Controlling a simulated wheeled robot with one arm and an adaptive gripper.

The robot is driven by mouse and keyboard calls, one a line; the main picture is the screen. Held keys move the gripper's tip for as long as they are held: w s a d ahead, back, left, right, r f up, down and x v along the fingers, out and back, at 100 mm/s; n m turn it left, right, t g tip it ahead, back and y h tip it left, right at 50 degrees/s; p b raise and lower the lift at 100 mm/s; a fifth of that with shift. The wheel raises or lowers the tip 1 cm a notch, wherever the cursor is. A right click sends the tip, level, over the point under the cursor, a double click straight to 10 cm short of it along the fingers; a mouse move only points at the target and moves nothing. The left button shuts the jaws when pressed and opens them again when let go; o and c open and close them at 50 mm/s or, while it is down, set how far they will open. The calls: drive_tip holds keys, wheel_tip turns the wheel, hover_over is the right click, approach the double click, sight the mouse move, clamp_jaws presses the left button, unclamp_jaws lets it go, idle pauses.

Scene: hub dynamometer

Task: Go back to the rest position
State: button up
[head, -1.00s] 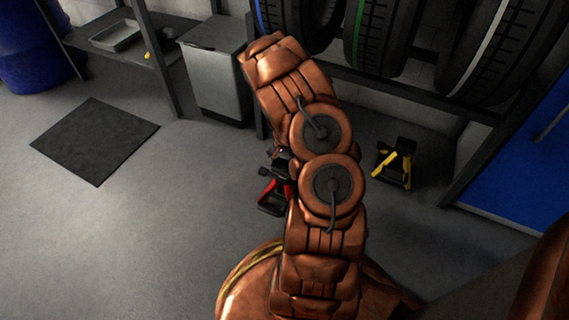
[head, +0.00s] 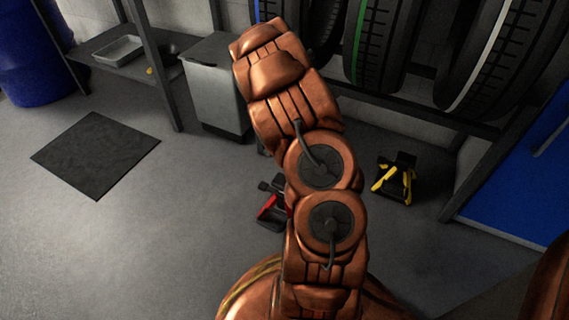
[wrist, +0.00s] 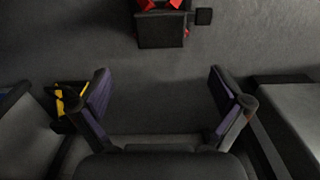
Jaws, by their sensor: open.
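My gripper (wrist: 160,100) shows in the wrist view with its two fingers spread wide apart. It is open and nothing is between the fingers. Grey floor lies below it. In the head view my copper-coloured arm is folded up through the middle, and I cannot make out the gripper there.
A red and black stand (head: 270,212) is on the floor, partly behind my arm; it also shows in the wrist view (wrist: 160,28). A yellow and black stand (head: 396,178) is to the right. Tyres (head: 385,40) hang behind. A grey bin (head: 215,85) and black mat (head: 95,155) are left.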

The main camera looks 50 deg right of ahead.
drive_tip(key=shift+r, duration=0.25)
idle(0.4)
drive_tip(key=s+a+r+n+p, duration=0.2)
drive_tip(key=a+r+p, duration=0.55)
drive_tip(key=r, duration=0.55)
drive_tip(key=s+a+r+n+p, duration=0.2)
drive_tip(key=a+r+p, duration=0.5)
drive_tip(key=r, duration=0.6)
drive_tip(key=s+a+r+n+p, duration=0.2)
drive_tip(key=a+r+p, duration=0.45)
drive_tip(key=r, duration=0.65)
drive_tip(key=s+a+r+n+g+p, duration=0.1)
drive_tip(key=s+a+r+n+p, duration=0.3)
drive_tip(key=s+r+p, duration=0.5)
drive_tip(key=s+a+r+n+p, duration=0.4)
drive_tip(key=s+a+r+p, duration=0.3)
drive_tip(key=r+p, duration=0.5)
wheel_tip(320, 180, up, 4)
drive_tip(key=shift+s+a+r+n+g, duration=0.15)
drive_tip(key=shift+s+a+n+g, duration=0.2)
drive_tip(key=shift+s, duration=0.6)
drive_tip(key=shift+d, duration=0.15)
